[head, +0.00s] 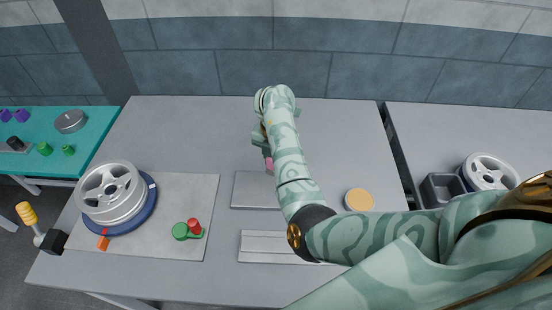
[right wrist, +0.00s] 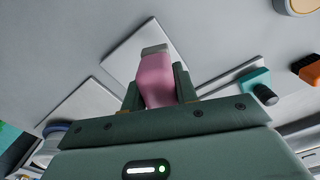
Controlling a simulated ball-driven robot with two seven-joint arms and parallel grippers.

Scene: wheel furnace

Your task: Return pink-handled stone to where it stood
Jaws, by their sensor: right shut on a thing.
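The pink-handled stone (right wrist: 156,78) is between the fingers of my right gripper (right wrist: 158,88) in the right wrist view. Its pink handle is gripped and a grey end points away from the gripper. In the head view a bit of the pink handle (head: 268,164) shows below my right gripper (head: 266,146), above the middle of the table near a flat grey plate (head: 253,190). My right forearm hides part of the table there. My left gripper is not in view.
A ridged plate (head: 268,246) lies nearer the front, with a tan disc (head: 359,200) to the right. A wheel (head: 110,190) on a blue ring and a red-and-green item (head: 188,230) rest on the left mat. A teal-handled tool (right wrist: 256,84) and orange brush (right wrist: 309,70) show in the wrist view.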

